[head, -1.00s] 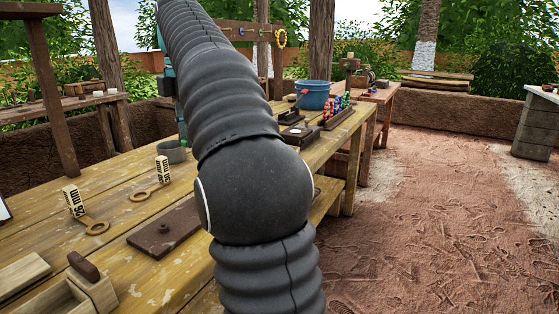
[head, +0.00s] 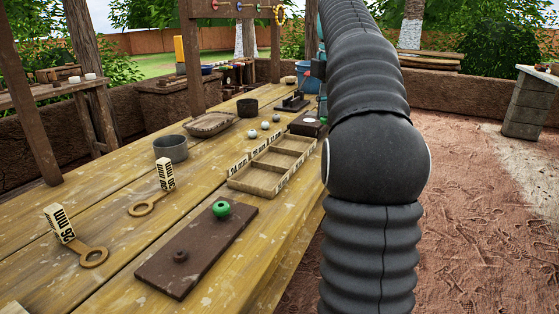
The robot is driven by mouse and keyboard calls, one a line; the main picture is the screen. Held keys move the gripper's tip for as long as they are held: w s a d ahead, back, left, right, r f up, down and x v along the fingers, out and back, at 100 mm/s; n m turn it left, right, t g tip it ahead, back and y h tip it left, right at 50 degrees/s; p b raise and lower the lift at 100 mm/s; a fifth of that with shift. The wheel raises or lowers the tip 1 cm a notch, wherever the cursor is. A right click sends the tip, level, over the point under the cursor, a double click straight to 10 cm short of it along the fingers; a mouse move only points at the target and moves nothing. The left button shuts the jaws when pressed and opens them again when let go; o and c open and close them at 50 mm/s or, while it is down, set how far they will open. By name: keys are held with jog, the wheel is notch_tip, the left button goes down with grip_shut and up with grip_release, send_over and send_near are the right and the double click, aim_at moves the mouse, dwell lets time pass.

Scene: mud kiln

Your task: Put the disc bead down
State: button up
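I cannot pick out the disc bead for certain. Several pale round beads (head: 265,125) lie on the table behind the sorting tray. The wooden sorting tray (head: 262,181) has three compartments, which look empty, and size labels along its left side. My arm crosses the right of the view. My gripper does not show, so whatever it holds is hidden.
Two ring gauges, labelled 26 mm (head: 94,256) and 30 mm (head: 142,209), lie on the table (head: 60,190). A grey cup (head: 171,149), a shallow dish (head: 211,124) and a dark pot (head: 247,108) stand behind. A blue bucket (head: 308,84) is partly behind my arm.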

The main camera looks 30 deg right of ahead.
jog(key=b, duration=0.1)
send_over(279, 162)
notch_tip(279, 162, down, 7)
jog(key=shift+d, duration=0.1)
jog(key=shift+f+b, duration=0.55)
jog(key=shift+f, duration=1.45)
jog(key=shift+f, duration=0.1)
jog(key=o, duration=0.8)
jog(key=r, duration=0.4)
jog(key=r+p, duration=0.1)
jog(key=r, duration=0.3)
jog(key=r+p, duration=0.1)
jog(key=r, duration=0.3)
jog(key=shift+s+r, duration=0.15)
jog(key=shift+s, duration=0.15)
